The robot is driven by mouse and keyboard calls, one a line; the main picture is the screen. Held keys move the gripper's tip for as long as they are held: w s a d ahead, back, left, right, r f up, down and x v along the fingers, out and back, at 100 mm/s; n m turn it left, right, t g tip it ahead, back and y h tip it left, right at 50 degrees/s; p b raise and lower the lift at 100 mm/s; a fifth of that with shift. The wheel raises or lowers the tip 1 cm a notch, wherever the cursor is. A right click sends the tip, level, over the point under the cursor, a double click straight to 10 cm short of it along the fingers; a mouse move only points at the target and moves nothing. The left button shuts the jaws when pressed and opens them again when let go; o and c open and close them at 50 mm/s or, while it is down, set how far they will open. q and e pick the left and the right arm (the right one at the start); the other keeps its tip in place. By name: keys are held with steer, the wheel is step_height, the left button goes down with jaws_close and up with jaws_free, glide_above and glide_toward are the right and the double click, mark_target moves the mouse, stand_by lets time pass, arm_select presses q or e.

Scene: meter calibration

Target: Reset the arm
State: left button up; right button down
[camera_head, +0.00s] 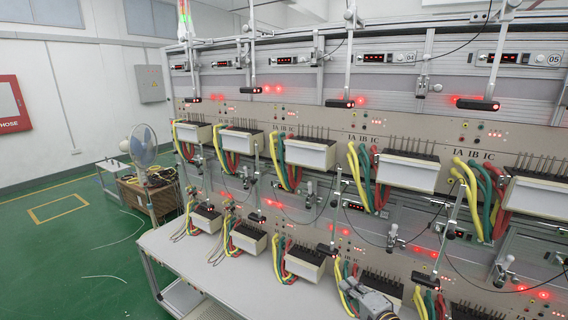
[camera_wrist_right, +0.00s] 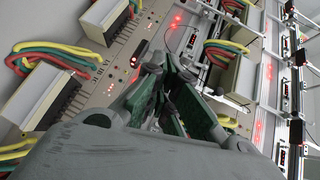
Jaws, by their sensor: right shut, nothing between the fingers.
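My right gripper (camera_head: 362,290) shows at the bottom edge of the head view, low in front of the lower row of meters. In the right wrist view the same gripper (camera_wrist_right: 165,75) has its fingers closed together with nothing between them. It is near the rack panel (camera_wrist_right: 135,45), but I cannot tell whether it touches the cables. My left gripper is not in view. A lower-row meter (camera_head: 304,261) with coloured cables stands just left of the right gripper on the bench.
The meter rack (camera_head: 330,120) spans the right side, with two rows of white meters and yellow, green and red cables. A white bench (camera_head: 205,270) runs below. A fan (camera_head: 143,146) stands at left. The green floor (camera_head: 60,260) is mostly open.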

steer(key=s+d+f+n+g+h, duration=0.15)
steer(key=s+f+n+g, duration=0.3)
steer(key=s, duration=0.45)
steer(key=s+d+f+n+g+h, duration=0.1)
steer(key=s+f+n+g+h, duration=0.15)
steer(key=s+f+n, duration=0.4)
steer(key=s+d+f+n+g+h, duration=0.1)
steer(key=s+n+g, duration=0.3)
steer(key=s, duration=0.6)
steer(key=s+f+g, duration=0.1)
steer(key=s+f, duration=0.2)
steer(key=f, duration=3)
steer(key=s+d+f, duration=0.1)
steer(key=s+f, duration=0.9)
steer(key=s, duration=0.1)
steer(key=s+d+f+g, duration=0.1)
steer(key=s+d+f, duration=0.1)
steer(key=s+f, duration=0.8)
steer(key=shift+s+d+g+b, duration=0.3)
steer(key=shift+s+b, duration=0.1)
steer(key=shift+s, duration=0.3)
steer(key=shift+s, duration=0.15)
